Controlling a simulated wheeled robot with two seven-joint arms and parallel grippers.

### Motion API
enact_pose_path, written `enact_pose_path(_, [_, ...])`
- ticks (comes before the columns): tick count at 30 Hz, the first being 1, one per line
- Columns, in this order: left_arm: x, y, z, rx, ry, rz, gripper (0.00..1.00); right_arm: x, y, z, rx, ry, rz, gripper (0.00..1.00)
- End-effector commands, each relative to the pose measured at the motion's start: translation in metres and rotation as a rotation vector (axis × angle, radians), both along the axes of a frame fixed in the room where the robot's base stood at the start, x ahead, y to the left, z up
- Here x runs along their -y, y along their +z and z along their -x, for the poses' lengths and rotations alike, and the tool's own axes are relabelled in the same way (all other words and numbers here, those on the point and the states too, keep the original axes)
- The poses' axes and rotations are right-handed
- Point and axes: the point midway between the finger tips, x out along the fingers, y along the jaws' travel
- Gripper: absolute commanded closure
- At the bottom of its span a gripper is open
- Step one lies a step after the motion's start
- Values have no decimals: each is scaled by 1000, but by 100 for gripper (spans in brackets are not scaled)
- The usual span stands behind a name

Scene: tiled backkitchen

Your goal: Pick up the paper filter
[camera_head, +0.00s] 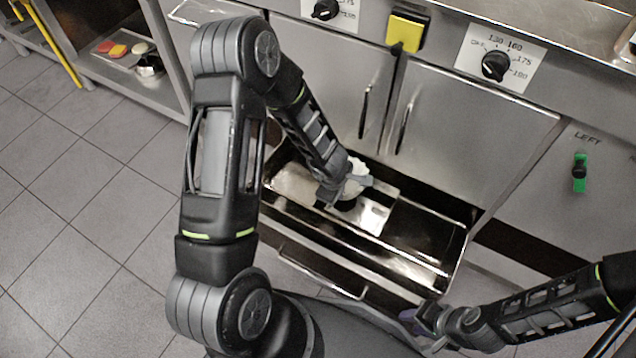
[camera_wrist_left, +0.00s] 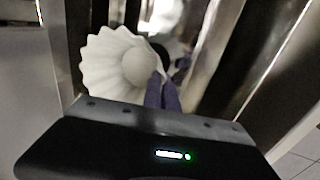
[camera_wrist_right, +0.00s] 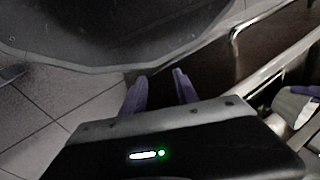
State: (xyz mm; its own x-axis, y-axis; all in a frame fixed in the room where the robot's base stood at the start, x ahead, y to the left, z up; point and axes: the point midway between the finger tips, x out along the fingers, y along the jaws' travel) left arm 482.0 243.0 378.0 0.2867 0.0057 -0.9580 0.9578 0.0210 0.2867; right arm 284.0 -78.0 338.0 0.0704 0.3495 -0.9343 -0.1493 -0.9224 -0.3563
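The paper filter (camera_head: 357,178) is a white fluted cup. It is over the open metal drawer (camera_head: 440,262), partly hidden by my left gripper in the head view. In the left wrist view the filter (camera_wrist_left: 112,68) shows its ribbed wall and round base. My left gripper (camera_wrist_left: 162,90) has its purple fingers close together at the filter's right edge and appears shut on its wall. Whether the filter touches the drawer floor is unclear. My right gripper (camera_wrist_right: 158,85) is open and empty, near the drawer's front right corner, and shows at the bottom of the head view (camera_head: 428,318).
The drawer's front handle (camera_head: 320,272) faces me. Cabinet doors (camera_head: 455,125) stand shut above it, below a counter with dials (camera_head: 495,65). A low shelf (camera_head: 120,62) with small items is at the upper left. The tiled floor at left is clear.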

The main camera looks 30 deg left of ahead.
Motion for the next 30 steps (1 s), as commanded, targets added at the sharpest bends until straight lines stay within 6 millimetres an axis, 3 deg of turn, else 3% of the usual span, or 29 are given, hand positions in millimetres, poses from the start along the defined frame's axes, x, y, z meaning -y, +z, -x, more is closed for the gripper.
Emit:
enact_pose_path(3, [21,0,0,-1,-4,0,100,0,1,0,0,0,0,64])
enact_pose_path(9, [38,0,0,-1,-1,0,100,-1,3,1,0,1,-1,64])
enact_pose_path(30, [43,0,-1,0,0,-1,100,-1,3,1,-1,2,-1,64])
